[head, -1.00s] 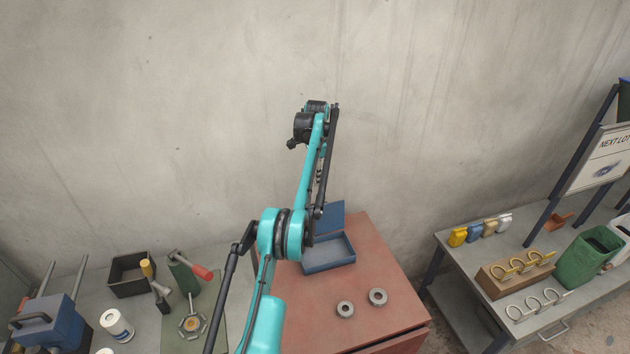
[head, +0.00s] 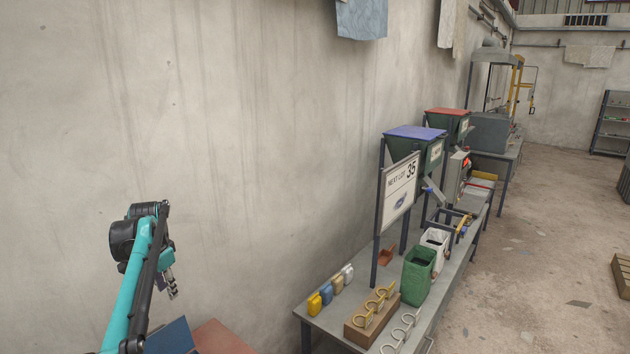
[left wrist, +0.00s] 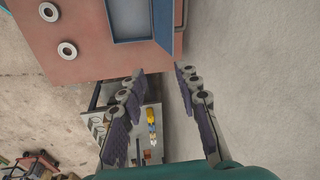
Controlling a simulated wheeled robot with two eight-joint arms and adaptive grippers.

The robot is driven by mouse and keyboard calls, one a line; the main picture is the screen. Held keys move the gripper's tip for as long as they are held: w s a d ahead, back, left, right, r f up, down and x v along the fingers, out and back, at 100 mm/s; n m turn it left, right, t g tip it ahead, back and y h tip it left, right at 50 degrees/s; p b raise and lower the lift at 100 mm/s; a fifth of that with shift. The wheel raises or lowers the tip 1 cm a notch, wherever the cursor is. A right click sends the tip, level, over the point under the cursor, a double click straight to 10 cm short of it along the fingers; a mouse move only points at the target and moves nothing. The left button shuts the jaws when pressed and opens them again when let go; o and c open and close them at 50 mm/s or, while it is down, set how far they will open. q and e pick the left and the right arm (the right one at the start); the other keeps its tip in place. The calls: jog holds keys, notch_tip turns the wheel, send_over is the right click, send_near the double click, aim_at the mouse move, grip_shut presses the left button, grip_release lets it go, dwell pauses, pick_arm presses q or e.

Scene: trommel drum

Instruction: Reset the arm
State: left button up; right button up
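My left arm (head: 132,290) rises from the bottom left of the head view, teal and black. Its gripper (head: 170,282) hangs beside the wall, pointing downward. In the left wrist view, the gripper (left wrist: 159,72) has its two finger pads well apart, with nothing between them. A red-brown table (left wrist: 105,60) lies beyond the fingertips, with a blue box (left wrist: 135,37) on it. Two grey rings, one higher (left wrist: 48,12) and one lower (left wrist: 67,50), lie left of the box. My right gripper is in neither view.
A grey bench (head: 320,318) runs along the wall on the right. It carries several small coloured containers, a wooden hook block (head: 362,328), a green bin (head: 417,277), a white bin (head: 436,245) and a lot sign (head: 398,192). Open floor (head: 535,265) lies right of it.

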pick_arm(q)
jog(key=s+d+f+n+t+b, duration=0.3)
jog(key=s+d+b, duration=0.3)
jog(key=s+d, duration=1.05)
jog(key=s+d+f+n+t+b, duration=0.1)
jog(key=s+d+f+b, duration=0.1)
jog(key=s+f, duration=0.6)
jog(key=s+d+f+n+t+h+b, duration=0.1)
jog(key=s+d+f+b, duration=0.2)
jog(key=s+d+f, duration=0.2)
jog(key=s+f, duration=0.2)
jog(key=s, duration=0.2)
jog(key=shift+s+f+n, duration=0.3)
jog(key=shift+s+f, duration=0.05)
jog(key=shift+s, duration=0.05)
